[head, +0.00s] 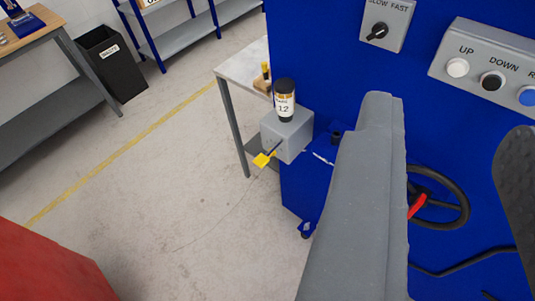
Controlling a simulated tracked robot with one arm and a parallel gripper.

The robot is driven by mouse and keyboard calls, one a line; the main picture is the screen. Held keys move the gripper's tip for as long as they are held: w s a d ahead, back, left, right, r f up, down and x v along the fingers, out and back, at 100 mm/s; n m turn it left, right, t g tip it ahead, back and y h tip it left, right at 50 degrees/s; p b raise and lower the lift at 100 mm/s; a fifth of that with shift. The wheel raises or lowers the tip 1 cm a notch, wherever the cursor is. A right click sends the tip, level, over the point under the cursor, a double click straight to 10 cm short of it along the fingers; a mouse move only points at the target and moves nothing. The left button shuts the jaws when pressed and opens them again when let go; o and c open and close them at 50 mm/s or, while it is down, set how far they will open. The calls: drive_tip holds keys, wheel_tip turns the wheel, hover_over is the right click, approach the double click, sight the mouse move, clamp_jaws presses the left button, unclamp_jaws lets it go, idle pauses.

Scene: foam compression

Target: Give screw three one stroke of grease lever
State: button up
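The grease unit is a grey box (287,134) on the blue machine's left side, with a dark-capped bottle (284,100) marked 12 on top. A lever with a yellow handle (265,159) sticks out from the box toward the lower left. My gripper (449,115) fills the right foreground: a long grey finger and a dark ridged pad at the right edge, with a wide gap between them. It looks open and empty. The lever is left of the grey finger and apart from it. No label for screw three can be read; the grey finger hides part of the machine.
The blue machine (320,50) carries a SLOW/FAST switch (378,31), a button panel (490,72) and a black handwheel with a red grip (418,205). A small table (240,68) stands behind the grease unit. A red surface (45,265) is lower left. The floor between is clear.

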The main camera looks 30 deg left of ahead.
clamp_jaws()
idle(1.5)
